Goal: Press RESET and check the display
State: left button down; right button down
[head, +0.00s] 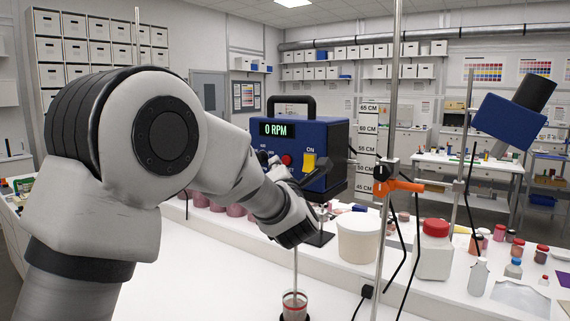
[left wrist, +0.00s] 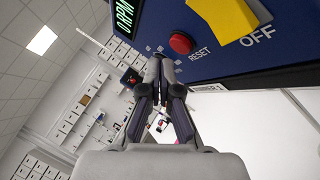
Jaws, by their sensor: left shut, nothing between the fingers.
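The blue stirrer box (head: 328,136) has a display (head: 279,129) reading "0 RPM". The display also shows at a slant in the left wrist view (left wrist: 125,16). The red button (left wrist: 181,43) is beside the label RESET; it shows in the head view too (head: 287,160). The yellow switch (head: 309,162) is right of it, near ON in the head view and OFF in the wrist view. My left gripper (left wrist: 161,57) is shut and empty, its tips close to the red button. I cannot tell whether they touch it. My right gripper is not in view.
A stirring rod runs down to a glass jar (head: 294,304) below the box. A stand pole with an orange clamp (head: 400,184), a white tub (head: 358,238) and a red-capped bottle (head: 433,250) are to the right. Several pigment jars line the white bench.

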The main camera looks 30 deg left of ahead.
pick_arm(q)
jog(key=s+b, duration=0.1)
jog(key=s, duration=0.1)
jog(key=s+b, duration=0.4)
jog(key=shift+a, duration=0.25)
jog(key=shift+f, duration=0.1)
dwell(0.5)
